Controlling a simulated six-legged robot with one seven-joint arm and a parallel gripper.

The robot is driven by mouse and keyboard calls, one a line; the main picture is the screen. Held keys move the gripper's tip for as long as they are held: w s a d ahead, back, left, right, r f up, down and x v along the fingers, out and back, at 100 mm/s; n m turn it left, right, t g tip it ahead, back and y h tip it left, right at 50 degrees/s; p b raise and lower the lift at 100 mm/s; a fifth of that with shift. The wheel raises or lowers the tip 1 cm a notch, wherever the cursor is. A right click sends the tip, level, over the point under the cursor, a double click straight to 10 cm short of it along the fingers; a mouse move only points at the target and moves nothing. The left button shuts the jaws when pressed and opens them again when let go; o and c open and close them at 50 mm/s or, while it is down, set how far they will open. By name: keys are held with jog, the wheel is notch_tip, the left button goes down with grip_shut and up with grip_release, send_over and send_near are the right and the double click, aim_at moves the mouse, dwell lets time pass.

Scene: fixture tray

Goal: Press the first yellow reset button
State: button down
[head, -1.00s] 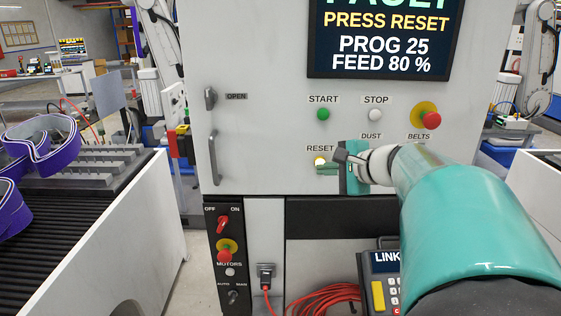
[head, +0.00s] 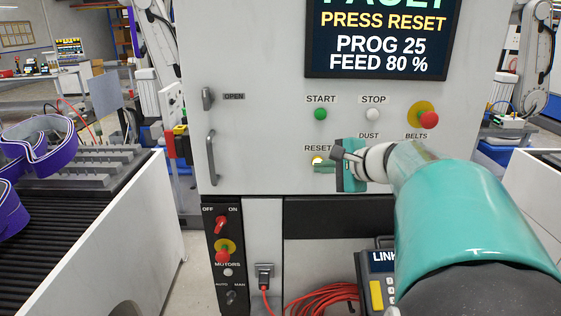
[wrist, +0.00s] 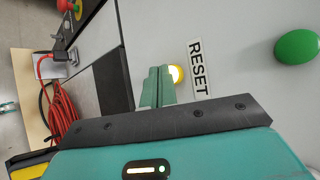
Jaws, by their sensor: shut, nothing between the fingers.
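The yellow reset button (head: 317,160) glows on the grey machine panel, just below its RESET label. It also shows in the wrist view (wrist: 176,74), partly hidden behind my fingertips. My gripper (head: 324,168) is shut and empty, with its teal fingertips at the lower edge of the button in the head view. In the wrist view the closed fingers (wrist: 158,86) lie right beside the button. I cannot tell whether they touch it. The screen (head: 383,42) above reads PRESS RESET, PROG 25, FEED 80 %.
A door handle (head: 212,158) sticks out at the left. A LINK pendant (head: 374,262) and red cable (head: 325,298) are below.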

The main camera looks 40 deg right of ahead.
jog(key=shift+w+d, duration=0.3)
jog(key=shift+w, duration=0.1)
dwell(0.8)
jog(key=shift+s+a, duration=0.5)
jog(key=shift+s, duration=0.25)
jog(key=s+a, duration=0.1)
jog(key=s, duration=0.1)
jog(key=s+a, duration=0.1)
jog(key=s, duration=0.1)
jog(key=shift+a, duration=0.4)
dwell(0.7)
